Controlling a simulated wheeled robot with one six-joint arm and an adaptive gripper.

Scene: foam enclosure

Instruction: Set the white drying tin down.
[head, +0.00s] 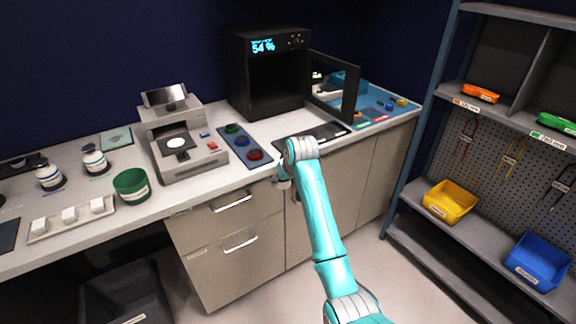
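My arm reaches up from the bottom of the head view to the counter's front edge. My gripper (283,182) is small and partly hidden by the wrist, near that edge in front of the coloured-knob panel. Its fingers are too unclear to tell whether they are open or shut, and no tin shows clearly in them. A white round disc (176,142) lies on the dark plate of the grey bench instrument (190,165). I cannot tell whether this disc is the white drying tin.
A black oven (262,98) reading 54 % stands at the back, its door (334,88) open. A knob panel (228,148), green tub (131,186), white bottles (94,160) and a tray of white blocks (60,229) occupy the counter. Shelving with bins (450,203) stands right.

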